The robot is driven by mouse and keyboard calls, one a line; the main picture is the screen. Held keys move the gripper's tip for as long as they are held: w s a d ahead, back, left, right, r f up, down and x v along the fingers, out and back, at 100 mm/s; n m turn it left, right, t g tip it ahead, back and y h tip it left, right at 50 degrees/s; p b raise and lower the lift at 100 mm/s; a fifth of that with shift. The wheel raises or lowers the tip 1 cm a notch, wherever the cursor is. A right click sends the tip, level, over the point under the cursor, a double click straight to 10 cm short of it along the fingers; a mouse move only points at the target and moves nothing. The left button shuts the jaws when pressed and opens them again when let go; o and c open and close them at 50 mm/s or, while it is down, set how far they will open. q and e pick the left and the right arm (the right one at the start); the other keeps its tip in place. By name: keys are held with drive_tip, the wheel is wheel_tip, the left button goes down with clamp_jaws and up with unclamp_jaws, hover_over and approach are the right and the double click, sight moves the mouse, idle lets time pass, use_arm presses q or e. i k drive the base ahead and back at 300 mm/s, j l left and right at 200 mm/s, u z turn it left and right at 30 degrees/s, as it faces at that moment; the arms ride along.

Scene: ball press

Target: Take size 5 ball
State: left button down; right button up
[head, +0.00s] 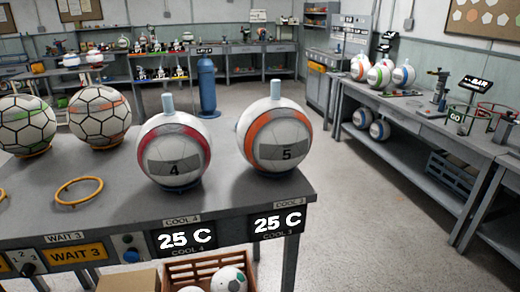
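The size 5 ball (274,137) is white with an orange ring and a grey patch marked 5. It sits at the right end of the grey table (110,207), with a pale blue peg standing up from its top. Its base is mostly hidden beneath it. A similar ball marked 4 (174,151), with a red ring, stands to its left, a gap apart. A display below the size 5 ball (278,223) reads 25 C. Neither of my grippers is in the head view.
Two patterned balls (99,117) and an empty yellow ring (79,191) are at the table's left. A crate (207,268) with balls stands below the front edge. A blue cylinder (207,86) stands behind. Open floor (365,225) lies right, before a side bench (430,125).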

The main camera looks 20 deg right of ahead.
sight(275, 134)
drive_tip(key=l+z, duration=0.15)
drive_tip(key=l, duration=0.55)
drive_tip(key=i+l+z, duration=0.2)
drive_tip(key=l, duration=0.45)
drive_tip(key=l+z, duration=0.15)
drive_tip(key=l, duration=0.55)
